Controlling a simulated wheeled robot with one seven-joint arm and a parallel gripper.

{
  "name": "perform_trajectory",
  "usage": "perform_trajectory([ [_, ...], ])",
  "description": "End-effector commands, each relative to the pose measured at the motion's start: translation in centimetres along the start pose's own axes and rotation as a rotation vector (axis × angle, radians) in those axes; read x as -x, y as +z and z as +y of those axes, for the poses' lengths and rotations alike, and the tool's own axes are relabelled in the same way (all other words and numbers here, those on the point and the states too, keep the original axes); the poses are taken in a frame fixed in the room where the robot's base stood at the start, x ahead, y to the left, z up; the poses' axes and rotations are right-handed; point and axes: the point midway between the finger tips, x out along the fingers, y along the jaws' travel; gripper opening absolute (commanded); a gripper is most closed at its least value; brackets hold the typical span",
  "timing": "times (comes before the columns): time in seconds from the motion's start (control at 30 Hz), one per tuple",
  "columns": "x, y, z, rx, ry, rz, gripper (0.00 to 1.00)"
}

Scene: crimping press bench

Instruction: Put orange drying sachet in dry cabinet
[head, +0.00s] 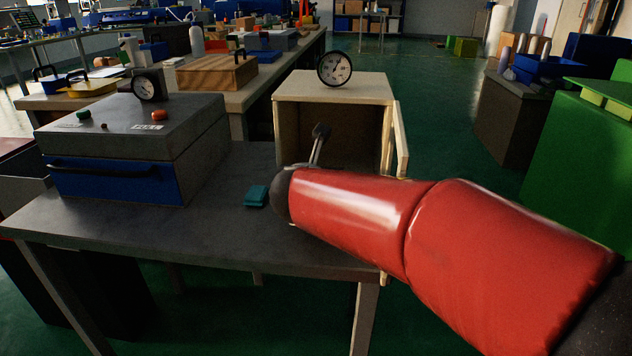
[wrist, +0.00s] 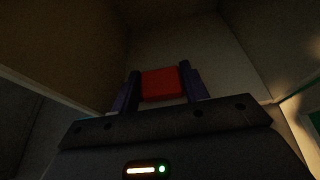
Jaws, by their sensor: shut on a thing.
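The dry cabinet (head: 335,87) is a pale box on the grey bench, with its front open and its door (head: 400,140) swung out to the right. A dial gauge (head: 337,68) stands on its top. In the wrist view my gripper (wrist: 160,85) is shut on the orange sachet (wrist: 160,84), which looks red in the dim light. Pale walls surround the held sachet in that view, so it appears to be within the cabinet's opening. In the head view my red arm covers the cabinet's lower front, and the sachet is hidden.
A teal sachet (head: 256,196) lies on the bench (head: 170,235) left of my arm. A grey machine with a blue front (head: 115,182) and a second gauge (head: 149,86) stands at the left. The bench between it and the cabinet is mostly clear.

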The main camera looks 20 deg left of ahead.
Motion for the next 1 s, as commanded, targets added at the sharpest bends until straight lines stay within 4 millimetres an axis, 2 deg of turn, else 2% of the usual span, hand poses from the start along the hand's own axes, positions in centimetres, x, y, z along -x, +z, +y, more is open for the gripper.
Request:
perform_trajectory([
  [0.43,-0.56,-0.59,-0.04,-0.002,-0.001,-0.001,0.2],
  [0.47,-0.52,-0.49,-0.04,-0.002,-0.001,-0.001,0.47],
  [0.6,-0.49,-0.44,-0.04,-0.001,-0.001,-0.001,0.66],
  [1.0,0.03,0.07,-0.03,-0.002,0.0,-0.002,0.66],
])
